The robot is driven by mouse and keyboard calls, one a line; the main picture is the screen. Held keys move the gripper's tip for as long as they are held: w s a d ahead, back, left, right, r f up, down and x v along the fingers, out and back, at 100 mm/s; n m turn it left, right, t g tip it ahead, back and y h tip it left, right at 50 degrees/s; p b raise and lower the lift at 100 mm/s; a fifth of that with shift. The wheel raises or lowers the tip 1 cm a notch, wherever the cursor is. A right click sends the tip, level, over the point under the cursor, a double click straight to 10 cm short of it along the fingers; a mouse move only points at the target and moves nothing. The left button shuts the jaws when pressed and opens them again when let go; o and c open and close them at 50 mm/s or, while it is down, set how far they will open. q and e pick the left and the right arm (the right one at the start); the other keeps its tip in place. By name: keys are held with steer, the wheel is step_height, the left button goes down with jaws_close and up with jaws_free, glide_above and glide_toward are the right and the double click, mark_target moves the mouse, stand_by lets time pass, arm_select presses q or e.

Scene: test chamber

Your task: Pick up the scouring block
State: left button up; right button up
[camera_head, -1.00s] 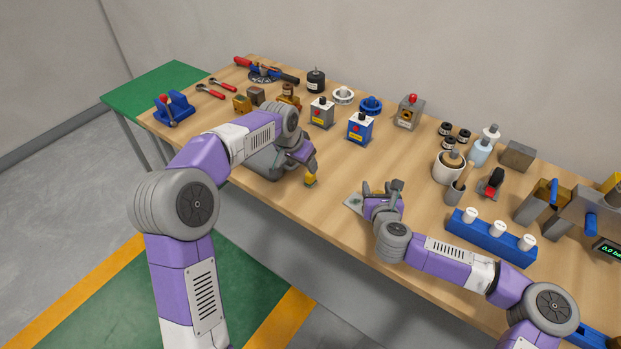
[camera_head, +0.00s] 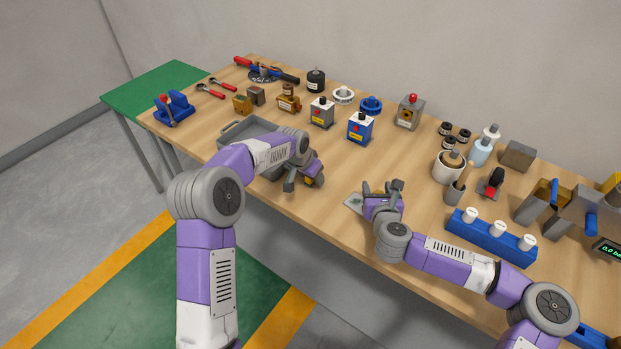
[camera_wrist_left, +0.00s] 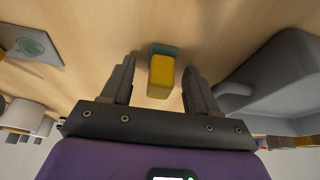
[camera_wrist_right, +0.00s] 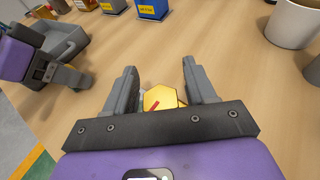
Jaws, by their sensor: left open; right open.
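The scouring block, yellow with a green layer at one end, shows in the left wrist view (camera_wrist_left: 161,74) between the fingers of my left gripper (camera_wrist_left: 158,85). Those fingers are open, with a gap on each side of the block. In the head view my left gripper (camera_head: 304,184) is low at the table's front edge and hides most of the block. My right gripper (camera_head: 382,188) is open over the table to the right. In the right wrist view a gold hexagonal piece (camera_wrist_right: 159,98) with a red mark lies between its fingers, partly hidden.
A grey tray (camera_head: 229,134) sits behind my left forearm and also shows in the left wrist view (camera_wrist_left: 270,80). A flat plate (camera_head: 353,203) lies beside my right gripper. A blue rack (camera_head: 488,238) with white knobs stands right. The middle of the table is clear.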

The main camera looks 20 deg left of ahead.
arm_select(q)
jaws_close()
steer(key=shift+r, duration=0.1)
step_height(320, 180, up, 10)
steer(key=shift+f, duration=0.1)
stand_by(0.4)
